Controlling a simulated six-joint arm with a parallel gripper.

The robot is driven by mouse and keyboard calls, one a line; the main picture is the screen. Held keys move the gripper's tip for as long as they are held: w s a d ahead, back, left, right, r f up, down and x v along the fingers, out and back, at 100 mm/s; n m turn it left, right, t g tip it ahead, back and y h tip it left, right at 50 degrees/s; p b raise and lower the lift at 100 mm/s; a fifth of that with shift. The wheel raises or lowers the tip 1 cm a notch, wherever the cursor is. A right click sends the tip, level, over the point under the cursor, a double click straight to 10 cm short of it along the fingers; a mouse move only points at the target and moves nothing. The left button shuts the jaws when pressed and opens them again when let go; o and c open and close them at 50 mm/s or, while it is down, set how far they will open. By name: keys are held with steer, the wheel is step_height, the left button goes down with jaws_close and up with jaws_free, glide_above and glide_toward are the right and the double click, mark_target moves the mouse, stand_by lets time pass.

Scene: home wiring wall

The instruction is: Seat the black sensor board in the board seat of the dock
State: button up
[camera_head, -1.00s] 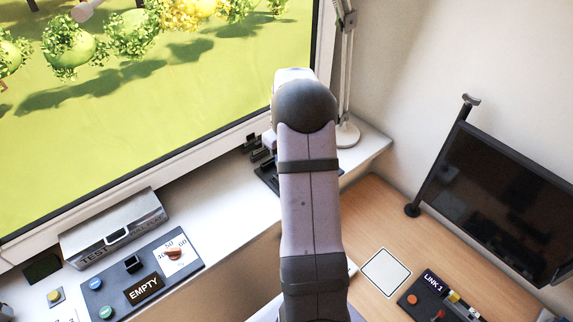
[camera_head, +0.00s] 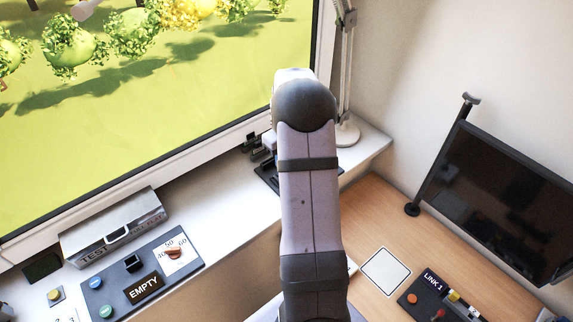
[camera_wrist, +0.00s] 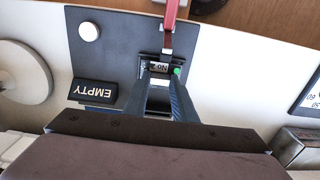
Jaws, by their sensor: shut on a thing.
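In the wrist view the dock (camera_wrist: 115,45) is a dark panel on the white sill, with an upside-down EMPTY label and a white round button. My gripper (camera_wrist: 160,84) reaches over its near edge, with both fingers at a black block that has a small white label and a green spot. It is shut on a dark piece between the fingers, taken to be the black sensor board (camera_wrist: 159,98); its outline is mostly hidden. I cannot tell whether it sits in the seat. In the head view my arm hides the gripper and most of the dock (camera_head: 266,178).
A red lever (camera_wrist: 170,22) stands just beyond the fingertips. A lamp (camera_head: 346,132) stands on the sill beside the dock. Another panel (camera_head: 145,280) with a dial and EMPTY label lies left, near a silver box (camera_head: 115,228). A dark screen (camera_head: 500,195) is at right.

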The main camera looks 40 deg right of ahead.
steer(key=shift+f+b, duration=0.35)
steer(key=shift+f, duration=0.35)
steer(key=o, duration=1.1)
steer(key=shift+r, duration=0.1)
steer(key=shift+r+b, duration=1.2)
steer(key=shift+r, duration=2.45)
